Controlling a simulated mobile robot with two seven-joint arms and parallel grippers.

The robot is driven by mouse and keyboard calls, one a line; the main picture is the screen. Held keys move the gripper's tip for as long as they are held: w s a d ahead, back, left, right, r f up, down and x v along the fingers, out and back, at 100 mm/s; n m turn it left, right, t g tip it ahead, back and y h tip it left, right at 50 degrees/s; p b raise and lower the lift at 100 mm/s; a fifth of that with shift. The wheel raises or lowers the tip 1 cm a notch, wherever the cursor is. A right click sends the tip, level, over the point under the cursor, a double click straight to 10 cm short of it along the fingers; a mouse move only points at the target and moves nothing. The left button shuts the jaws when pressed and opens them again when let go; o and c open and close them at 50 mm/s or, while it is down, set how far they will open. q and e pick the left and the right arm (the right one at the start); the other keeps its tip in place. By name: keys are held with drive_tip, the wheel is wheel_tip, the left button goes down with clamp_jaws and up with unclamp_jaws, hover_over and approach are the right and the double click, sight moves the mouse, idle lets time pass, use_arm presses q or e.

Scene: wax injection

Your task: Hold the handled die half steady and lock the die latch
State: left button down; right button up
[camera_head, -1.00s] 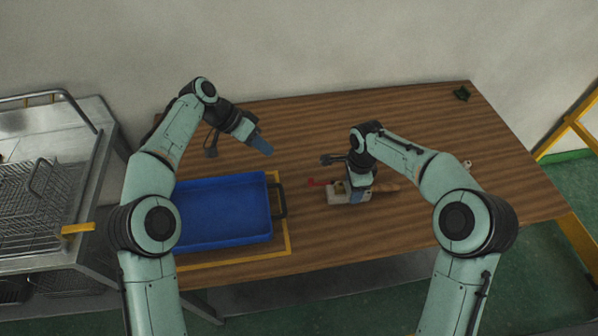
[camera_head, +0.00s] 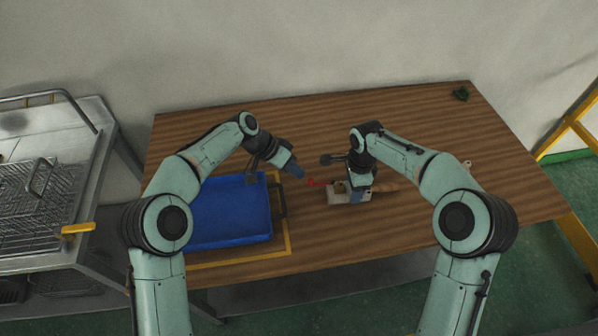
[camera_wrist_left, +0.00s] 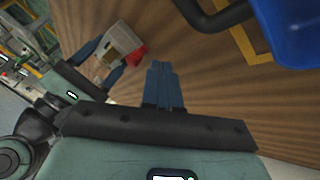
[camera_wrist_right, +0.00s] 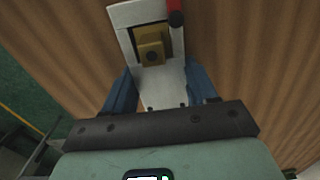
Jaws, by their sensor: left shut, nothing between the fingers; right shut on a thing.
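The die (camera_head: 340,197) lies on the wooden table, a pale grey block with a brass-coloured piece (camera_wrist_right: 151,47) inside its frame. My right gripper (camera_wrist_right: 160,90) is shut on the handled die half, a blue finger on each side. My left gripper (camera_head: 298,172) is shut and empty, just left of and beyond the red latch. In the left wrist view its fingers (camera_wrist_left: 164,75) are together, apart from the latch (camera_wrist_left: 137,54).
A blue tray (camera_head: 232,240) with a dark handle sits inside a yellow outline (camera_head: 289,240) left of the die. A small dark green object (camera_head: 461,94) lies at the far right corner. A metal cart with wire baskets (camera_head: 30,195) stands left. The table's back is clear.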

use_arm(q)
drive_tip(key=shift+s+d, duration=0.45)
drive_tip(key=shift+d, duration=0.1)
